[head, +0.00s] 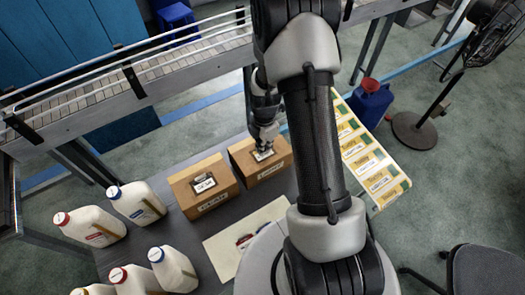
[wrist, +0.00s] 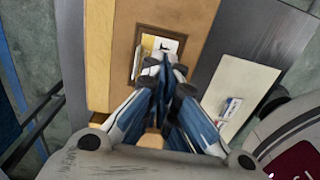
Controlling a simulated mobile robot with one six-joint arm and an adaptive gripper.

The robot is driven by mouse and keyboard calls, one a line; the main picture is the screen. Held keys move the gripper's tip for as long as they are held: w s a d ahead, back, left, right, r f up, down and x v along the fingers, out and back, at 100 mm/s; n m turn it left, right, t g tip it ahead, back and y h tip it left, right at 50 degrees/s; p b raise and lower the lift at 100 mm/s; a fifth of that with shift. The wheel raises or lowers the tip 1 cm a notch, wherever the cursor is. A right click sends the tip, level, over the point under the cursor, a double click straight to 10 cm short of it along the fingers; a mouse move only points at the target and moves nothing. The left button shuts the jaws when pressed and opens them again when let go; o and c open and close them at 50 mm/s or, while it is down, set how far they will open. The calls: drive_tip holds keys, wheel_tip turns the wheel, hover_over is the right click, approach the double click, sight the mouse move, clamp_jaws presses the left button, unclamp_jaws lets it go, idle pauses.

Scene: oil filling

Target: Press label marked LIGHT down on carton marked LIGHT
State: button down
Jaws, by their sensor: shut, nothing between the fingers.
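Two brown cartons stand side by side on the dark table, a left carton (head: 203,186) and a right carton (head: 271,172). Each has a small label on top and a printed marking on its front; the print is too small to read for sure. My gripper (head: 265,149) is shut and empty, pointing down at the label on the right carton's top. In the wrist view my fingertips (wrist: 166,66) overlap the near edge of this white label (wrist: 165,46), which lies in a dark outline. Whether they touch it I cannot tell.
White bottles with coloured caps, one of them a jug (head: 90,226), stand at the table's left. A pale sheet (head: 222,248) lies in front of the cartons. A strip of yellow-and-white labels (head: 366,155) is at the right. A conveyor (head: 150,82) runs behind.

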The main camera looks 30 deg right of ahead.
drive_tip(key=shift+f+b, duration=0.8)
drive_tip(key=shift+f, duration=0.25)
idle(0.9)
drive_tip(key=shift+r, duration=0.1)
wheel_tip(320, 180, up, 8)
drive_tip(key=p, duration=0.5)
idle(0.5)
idle(0.4)
